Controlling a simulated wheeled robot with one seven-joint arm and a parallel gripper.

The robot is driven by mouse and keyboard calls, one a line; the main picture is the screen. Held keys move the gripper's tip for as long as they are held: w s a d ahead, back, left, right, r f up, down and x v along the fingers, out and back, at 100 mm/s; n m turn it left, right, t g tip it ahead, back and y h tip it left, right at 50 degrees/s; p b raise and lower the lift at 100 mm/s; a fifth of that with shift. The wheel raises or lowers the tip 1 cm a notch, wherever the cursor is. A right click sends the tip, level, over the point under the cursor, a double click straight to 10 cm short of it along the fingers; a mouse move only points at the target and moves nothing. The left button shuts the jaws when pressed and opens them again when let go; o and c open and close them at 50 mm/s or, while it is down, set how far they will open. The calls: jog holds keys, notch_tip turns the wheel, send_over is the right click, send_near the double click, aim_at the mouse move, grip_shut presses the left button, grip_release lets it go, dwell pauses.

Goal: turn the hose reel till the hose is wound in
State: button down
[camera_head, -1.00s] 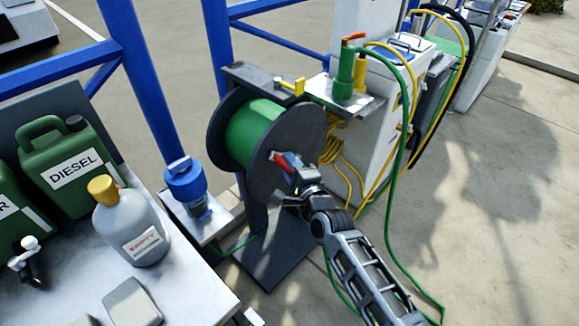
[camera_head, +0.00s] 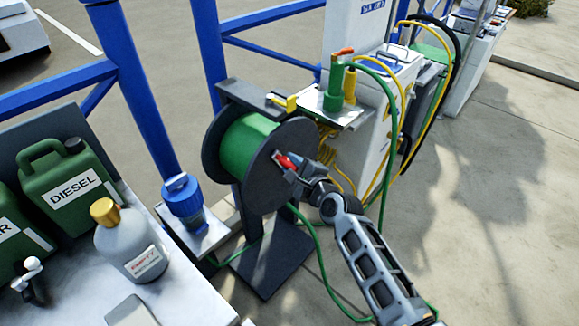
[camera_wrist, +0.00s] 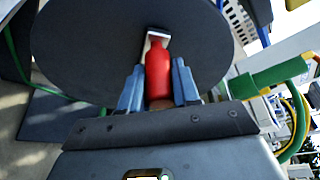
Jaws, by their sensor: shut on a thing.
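The hose reel (camera_head: 245,150) stands on a dark post and base plate, with dark round side discs and green hose wound thick on its drum. A red crank handle (camera_wrist: 158,68) sticks out from the near disc; it also shows in the head view (camera_head: 286,161). My gripper (camera_wrist: 158,85) is shut on the red handle, one finger on each side of it. The green hose (camera_head: 322,268) trails from behind the reel over the paving, partly hidden by my arm. A green hose also hangs from the fitting on the shelf at the right.
A white pedestal (camera_head: 360,130) with yellow and black hoses stands behind the reel. A green nozzle (camera_head: 334,88) sits on its shelf. A table at the left holds a green diesel can (camera_head: 68,185) and a grey bottle (camera_head: 130,240). Paving at the right is clear.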

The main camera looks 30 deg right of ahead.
jog(key=shift+w+r, duration=0.15)
jog(key=shift+r, duration=0.1)
dwell(0.3)
jog(key=c, duration=0.8)
grip_release()
jog(key=shift+d+f, duration=0.1)
jog(key=shift+f, duration=0.05)
jog(key=shift+c, duration=0.2)
jog(key=v, duration=0.8)
jog(key=shift+p, duration=0.3)
